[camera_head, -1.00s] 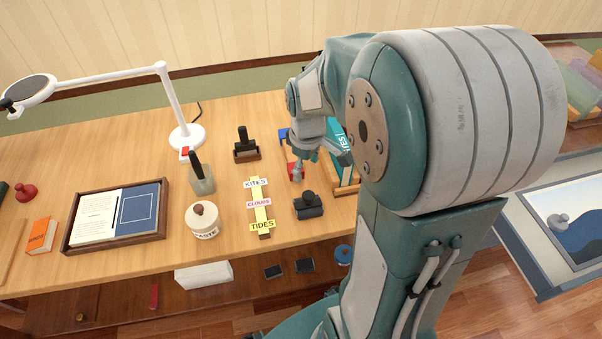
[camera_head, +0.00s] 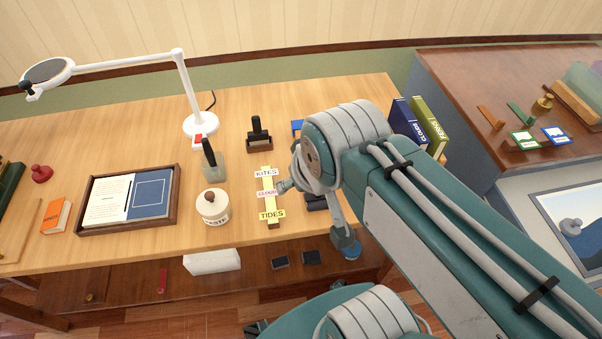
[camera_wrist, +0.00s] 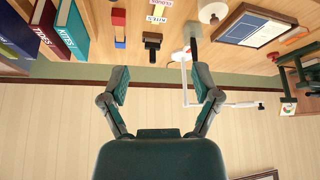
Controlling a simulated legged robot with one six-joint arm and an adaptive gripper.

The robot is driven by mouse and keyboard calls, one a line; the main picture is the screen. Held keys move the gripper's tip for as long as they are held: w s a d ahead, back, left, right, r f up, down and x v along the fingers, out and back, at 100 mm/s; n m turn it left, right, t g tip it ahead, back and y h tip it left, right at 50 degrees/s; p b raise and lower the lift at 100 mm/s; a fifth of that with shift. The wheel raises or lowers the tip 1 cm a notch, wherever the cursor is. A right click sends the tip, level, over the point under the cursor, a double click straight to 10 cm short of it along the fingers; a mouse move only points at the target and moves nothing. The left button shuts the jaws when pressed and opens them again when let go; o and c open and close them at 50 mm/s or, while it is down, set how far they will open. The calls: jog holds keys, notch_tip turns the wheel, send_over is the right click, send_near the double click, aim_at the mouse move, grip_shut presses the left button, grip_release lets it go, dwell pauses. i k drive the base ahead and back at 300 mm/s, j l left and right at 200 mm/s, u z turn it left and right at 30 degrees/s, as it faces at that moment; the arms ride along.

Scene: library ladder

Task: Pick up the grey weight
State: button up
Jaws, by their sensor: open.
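A rounded grey piece with a knob (camera_head: 571,226), which looks like the grey weight, sits on the blue-and-white picture at the right edge of the head view. My gripper (camera_wrist: 160,73) is open in the wrist view, with nothing between its fingers. It faces the wall and the back of the desk, and the view is upside down. In the head view my arm reaches over the front right of the desk and its end is largely hidden by my own links. The grey piece is well to the right of it and is not in the wrist view.
A white lamp (camera_head: 187,95), a framed tray (camera_head: 170,222), a paste jar (camera_head: 215,213) and yellow word strip (camera_head: 268,190) cover the desk. Books (camera_head: 425,130) stand at its right. A brass weight (camera_head: 542,105) stands on the brown cabinet top (camera_head: 470,70).

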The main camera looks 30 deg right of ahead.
aim_at(571, 228)
jog(key=j+z, duration=0.1)
jog(key=z, duration=2.95)
jog(key=l+u, duration=0.1)
jog(key=u, duration=0.75)
jog(key=l+u, duration=1.15)
jog(key=u, duration=0.2)
jog(key=k+l, duration=0.15)
jog(key=l, duration=0.25)
jog(key=k+l+u, duration=0.1)
jog(key=l, duration=0.3)
jog(key=k+l, duration=0.2)
jog(key=l, duration=0.2)
jog(key=u, duration=0.05)
